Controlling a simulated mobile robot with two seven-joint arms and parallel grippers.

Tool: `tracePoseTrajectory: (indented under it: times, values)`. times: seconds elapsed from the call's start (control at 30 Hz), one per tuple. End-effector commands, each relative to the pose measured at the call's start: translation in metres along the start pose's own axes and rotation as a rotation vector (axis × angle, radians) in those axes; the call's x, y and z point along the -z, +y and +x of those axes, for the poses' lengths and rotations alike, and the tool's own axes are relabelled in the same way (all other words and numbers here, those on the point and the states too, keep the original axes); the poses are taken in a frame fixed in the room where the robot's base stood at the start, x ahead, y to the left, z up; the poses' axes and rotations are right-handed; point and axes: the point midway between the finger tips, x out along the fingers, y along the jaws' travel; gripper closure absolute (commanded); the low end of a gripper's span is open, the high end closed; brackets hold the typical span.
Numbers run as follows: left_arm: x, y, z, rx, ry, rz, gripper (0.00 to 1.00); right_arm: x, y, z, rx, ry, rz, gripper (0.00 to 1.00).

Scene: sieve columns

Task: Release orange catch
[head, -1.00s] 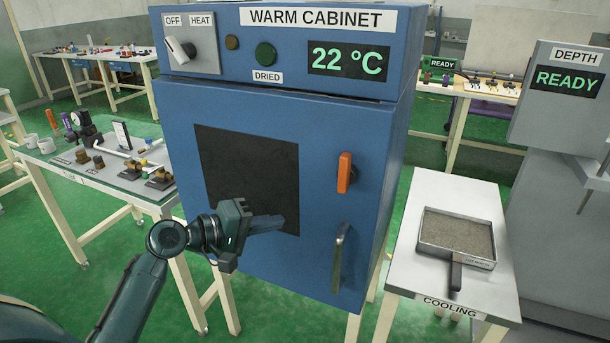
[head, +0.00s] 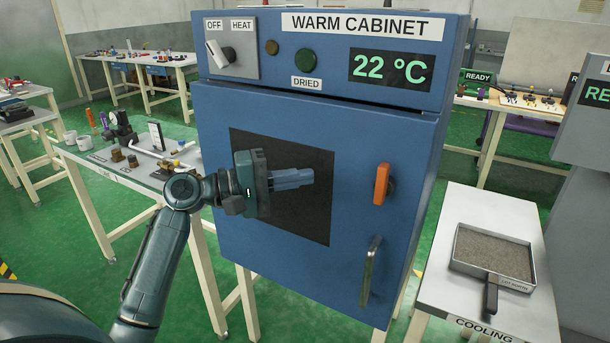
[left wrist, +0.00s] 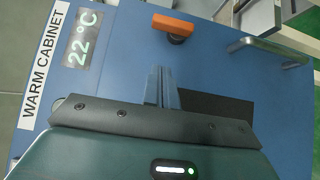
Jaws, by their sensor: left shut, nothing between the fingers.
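The orange catch (head: 381,184) sits upright on the right side of the blue warm cabinet's door (head: 400,130). It also shows in the left wrist view (left wrist: 173,25), beyond my fingertips. My left gripper (head: 312,176) is shut and empty in front of the dark door window (head: 285,215), to the left of the catch and apart from it. In the left wrist view its closed fingers (left wrist: 160,72) point toward the catch. The door is closed. My right gripper is not in view.
A metal door handle (head: 371,270) stands out below the catch. To the right, a white table marked COOLING (head: 450,290) bears a tray of grainy material (head: 494,260). A table with small parts (head: 125,165) stands to the left. The knob (head: 218,52) is at OFF.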

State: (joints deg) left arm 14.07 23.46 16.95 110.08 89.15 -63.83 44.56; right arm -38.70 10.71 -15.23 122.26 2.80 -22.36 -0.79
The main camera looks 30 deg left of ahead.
Motion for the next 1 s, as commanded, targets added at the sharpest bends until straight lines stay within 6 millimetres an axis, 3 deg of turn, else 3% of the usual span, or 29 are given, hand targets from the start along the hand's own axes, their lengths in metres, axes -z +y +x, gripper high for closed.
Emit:
tracePoseTrajectory:
  times: [0.33, 0.4, 0.63, 1.0]
  values:
    - [0.0, 0.003, 0.075, -0.003, -0.002, -0.002, 1.0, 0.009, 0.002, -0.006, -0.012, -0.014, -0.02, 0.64]
    - [-0.01, 0.003, 0.083, -0.001, -0.003, -0.002, 1.0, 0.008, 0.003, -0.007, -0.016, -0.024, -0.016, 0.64]
    - [-0.026, 0.001, 0.099, 0.0, -0.001, -0.001, 1.0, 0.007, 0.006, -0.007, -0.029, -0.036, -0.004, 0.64]
    - [-0.029, 0.0, 0.101, 0.0, 0.0, 0.0, 1.0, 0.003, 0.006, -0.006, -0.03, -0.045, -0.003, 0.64]
